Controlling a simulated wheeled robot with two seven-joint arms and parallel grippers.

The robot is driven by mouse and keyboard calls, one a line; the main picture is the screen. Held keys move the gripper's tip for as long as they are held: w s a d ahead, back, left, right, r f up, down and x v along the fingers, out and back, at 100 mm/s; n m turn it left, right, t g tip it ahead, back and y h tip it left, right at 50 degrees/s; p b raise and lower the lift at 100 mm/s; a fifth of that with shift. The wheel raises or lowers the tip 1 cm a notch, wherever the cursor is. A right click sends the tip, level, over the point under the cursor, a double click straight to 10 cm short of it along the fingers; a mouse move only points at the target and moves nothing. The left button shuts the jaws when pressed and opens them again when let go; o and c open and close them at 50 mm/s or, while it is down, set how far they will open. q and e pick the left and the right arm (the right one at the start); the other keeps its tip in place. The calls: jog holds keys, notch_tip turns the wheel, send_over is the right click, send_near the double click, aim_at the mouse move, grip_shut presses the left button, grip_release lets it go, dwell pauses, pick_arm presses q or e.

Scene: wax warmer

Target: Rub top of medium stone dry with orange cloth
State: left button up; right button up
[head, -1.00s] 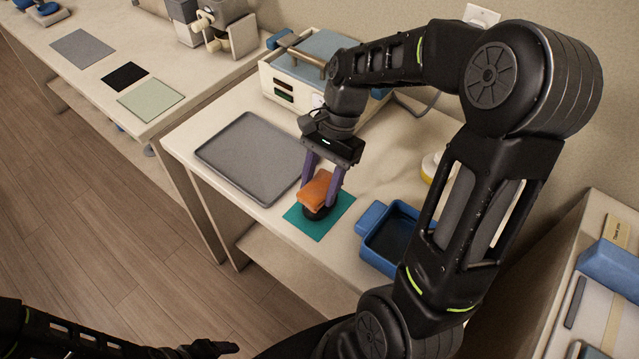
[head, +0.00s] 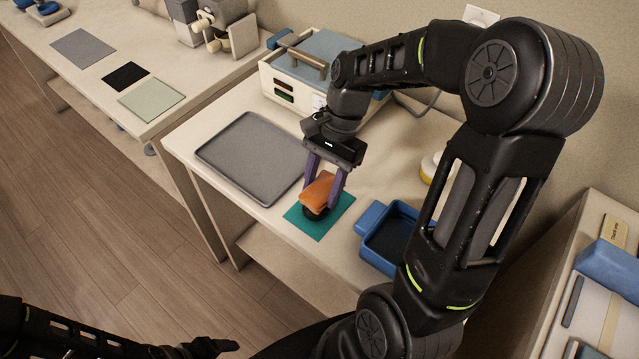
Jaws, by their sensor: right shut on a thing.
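The orange cloth (head: 319,188) is folded and held between the purple fingers of my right gripper (head: 324,184), which is shut on it. Right under the cloth is a dark, rounded stone (head: 315,212) on a teal mat (head: 337,217). The cloth covers most of the stone's top and appears to touch it. Only the stone's lower front edge shows. My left gripper (head: 212,347) is low at the bottom of the head view, away from the table, and its fingers are too dark to read.
A grey tray (head: 250,160) lies left of the mat. A blue dish (head: 390,238) stands to the right. The wax warmer (head: 290,85) with its blue lid is behind. A yellow and white round item (head: 430,166) is partly behind my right arm.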

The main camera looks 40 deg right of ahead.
jog(key=shift+s+d, duration=0.15)
jog(key=shift+s, duration=0.4)
jog(key=shift+s+d, duration=0.15)
jog(key=shift+s, duration=0.4)
jog(key=shift+f+b, duration=0.5)
jog(key=shift+f, duration=0.4)
dwell(0.8)
jog(key=shift+w, duration=0.1)
jog(key=shift+w+a+p, duration=0.15)
jog(key=shift+w+a, duration=0.1)
jog(key=shift+w, duration=0.65)
jog(key=shift+w+a+p, duration=0.1)
jog(key=shift+w+a, duration=0.2)
jog(key=shift+w, duration=0.55)
jog(key=shift+w+a+p, duration=0.15)
jog(key=shift+w+a, duration=0.1)
jog(key=shift+w, duration=0.65)
jog(key=shift+s, duration=0.1)
jog(key=shift+s+d, duration=0.1)
jog(key=shift+s, duration=0.2)
jog(key=shift+s, duration=0.1)
